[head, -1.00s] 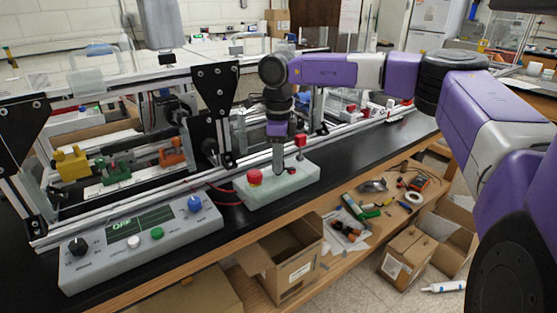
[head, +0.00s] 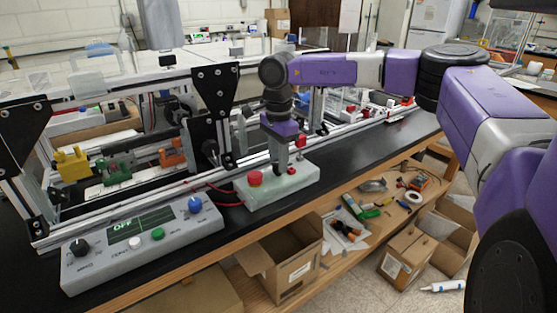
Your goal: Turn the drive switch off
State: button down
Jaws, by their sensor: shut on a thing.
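A pale control box (head: 258,200) sits on the black bench top, with a large red button (head: 255,178) at its left end and a small red part (head: 292,170) towards its right. My gripper (head: 281,170) points down onto the top of this box, between the two red parts. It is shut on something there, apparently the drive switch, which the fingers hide. The switch's position cannot be seen. A grey panel (head: 180,235) to the left has a display (head: 140,223) reading OFF, a black knob, a blue knob, and white and green buttons.
An aluminium extrusion frame (head: 130,200) with black corner plates (head: 214,90) stands behind the boxes. A red block (head: 301,141) is just behind my gripper. The black bench top (head: 350,155) is clear to the right. Cardboard boxes (head: 290,265) stand below the front edge.

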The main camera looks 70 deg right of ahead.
dwell(0.5)
jog(key=c, duration=1.1)
grip_release()
jog(key=shift+o, duration=0.2)
jog(key=shift+r, duration=0.1)
notch_tip(320, 180, up, 8)
jog(key=shift+f, duration=0.15)
